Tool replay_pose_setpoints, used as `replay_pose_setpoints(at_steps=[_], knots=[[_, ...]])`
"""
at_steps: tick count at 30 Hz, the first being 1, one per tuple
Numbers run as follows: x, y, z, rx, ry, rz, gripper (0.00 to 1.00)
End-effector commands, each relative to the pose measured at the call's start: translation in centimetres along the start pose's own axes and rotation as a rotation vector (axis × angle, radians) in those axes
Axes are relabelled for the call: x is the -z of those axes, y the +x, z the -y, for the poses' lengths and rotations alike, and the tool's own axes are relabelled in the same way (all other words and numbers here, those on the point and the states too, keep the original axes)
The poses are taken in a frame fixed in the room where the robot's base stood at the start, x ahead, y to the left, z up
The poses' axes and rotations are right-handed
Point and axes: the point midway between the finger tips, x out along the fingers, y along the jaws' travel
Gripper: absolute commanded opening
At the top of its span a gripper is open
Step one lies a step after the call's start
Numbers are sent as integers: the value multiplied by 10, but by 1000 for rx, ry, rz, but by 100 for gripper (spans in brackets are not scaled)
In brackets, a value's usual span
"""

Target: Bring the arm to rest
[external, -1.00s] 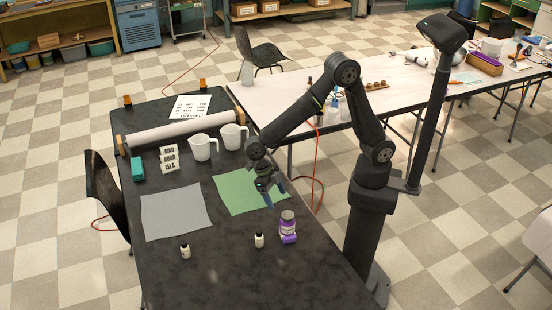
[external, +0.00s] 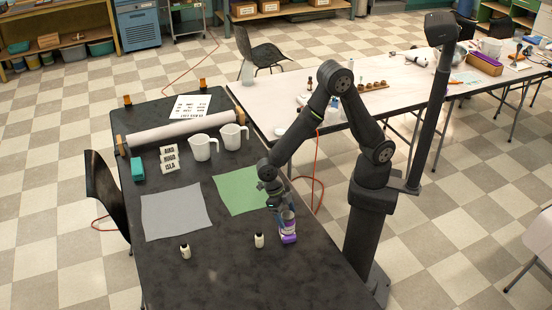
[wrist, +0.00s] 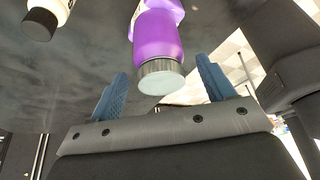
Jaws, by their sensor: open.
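My gripper (external: 283,213) is low over the dark table (external: 220,275), at the purple jar (external: 289,238), and partly hides the jar's top in the external view. In the wrist view, my gripper (wrist: 162,82) is open. Its blue fingers stand apart on either side of the jar (wrist: 157,38), with its grey-rimmed pale lid (wrist: 160,78) between them. I see a gap beside each finger. The jar appears to stand on the table. Whether a finger touches it is not clear.
Two small dark-capped bottles (external: 259,240) (external: 185,251) stand left of the jar. A green sheet (external: 238,190) and a grey sheet (external: 176,211) lie behind. Two white jugs (external: 203,147) (external: 232,136), name cards (external: 169,158) and a paper roll (external: 180,131) are farther back.

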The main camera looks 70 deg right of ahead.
Motion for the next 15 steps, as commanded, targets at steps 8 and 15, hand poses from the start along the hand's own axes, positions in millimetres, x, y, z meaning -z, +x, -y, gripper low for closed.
replay_pose_setpoints(at_steps=[8, 15], knots=[[4, -9, 0, 0, 0, 0, 75], [3, -8, 0, 0, 0, 0, 75]])
